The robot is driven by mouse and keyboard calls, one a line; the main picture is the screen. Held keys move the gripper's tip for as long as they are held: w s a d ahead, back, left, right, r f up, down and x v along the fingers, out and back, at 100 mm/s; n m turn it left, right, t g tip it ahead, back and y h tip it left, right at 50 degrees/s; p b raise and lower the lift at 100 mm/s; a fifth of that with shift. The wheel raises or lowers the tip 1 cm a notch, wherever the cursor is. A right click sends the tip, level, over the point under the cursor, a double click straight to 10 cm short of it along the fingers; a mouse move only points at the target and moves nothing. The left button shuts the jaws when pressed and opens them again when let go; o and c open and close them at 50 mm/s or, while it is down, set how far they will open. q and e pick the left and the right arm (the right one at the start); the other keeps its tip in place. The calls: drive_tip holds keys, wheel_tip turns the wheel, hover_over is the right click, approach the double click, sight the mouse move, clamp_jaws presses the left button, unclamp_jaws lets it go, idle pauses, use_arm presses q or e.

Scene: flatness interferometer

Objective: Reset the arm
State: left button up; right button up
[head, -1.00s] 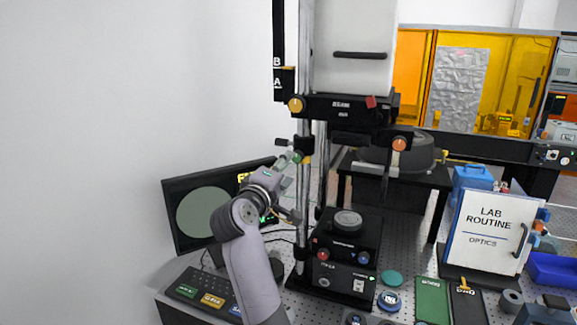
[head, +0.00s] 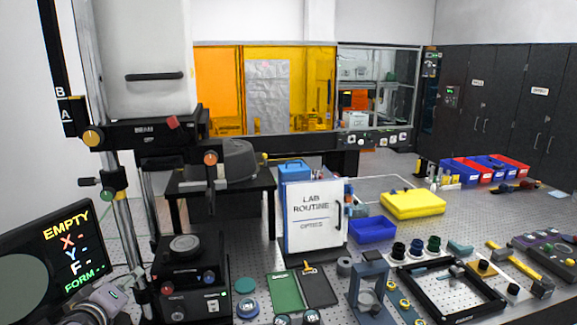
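The interferometer (head: 155,90) stands at the left, a pale housing on a column with a black beam block. A yellow knob (head: 93,138), an orange knob (head: 211,158) and a green knob (head: 107,196) show on it. Its black base (head: 190,275) carries a round stage (head: 185,247) with no visible part on it. My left arm comes in low at the bottom left, in front of the monitor (head: 60,245). My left gripper (head: 128,283) is small there beside the base; its fingers are not clear. My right gripper is out of view.
The monitor reads EMPTY, with X, Y, F and FORM lines. A LAB ROUTINE board (head: 314,215), a blue tray (head: 373,229), a yellow case (head: 413,204) and a black frame (head: 450,290) occupy the perforated table. Green and black pads (head: 285,292) lie in front.

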use_arm(q)
drive_tip(key=s+d+f+m+g+h, duration=0.1)
drive_tip(key=s+d+f+m+g, duration=0.25)
drive_tip(key=s+f, duration=0.4)
drive_tip(key=s+d+f+m+g+h, duration=0.1)
drive_tip(key=s+d+f+m+g, duration=0.1)
drive_tip(key=s+d+f+m, duration=0.45)
drive_tip(key=s+d+f+m+g, duration=0.1)
drive_tip(key=s+d+f+g, duration=0.1)
drive_tip(key=s+f, duration=0.45)
drive_tip(key=s+d+f+m+g, duration=0.2)
drive_tip(key=s+f+g, duration=0.1)
drive_tip(key=s, duration=0.7)
wheel_tip(320, 180, down, 36)
drive_tip(key=s+b, duration=0.2)
drive_tip(key=b, duration=0.6)
drive_tip(key=s+a+f+g+b, duration=0.1)
drive_tip(key=s+f+b, duration=0.2)
drive_tip(key=s+f, duration=0.5)
drive_tip(key=s+a+f+g+b, duration=0.1)
drive_tip(key=s+a+f+b, duration=0.1)
drive_tip(key=s+f, duration=0.5)
wheel_tip(320, 180, down, 6)
drive_tip(key=shift+s+f+b, duration=0.1)
drive_tip(key=shift+s+b, duration=0.25)
drive_tip(key=shift+b, duration=0.4)
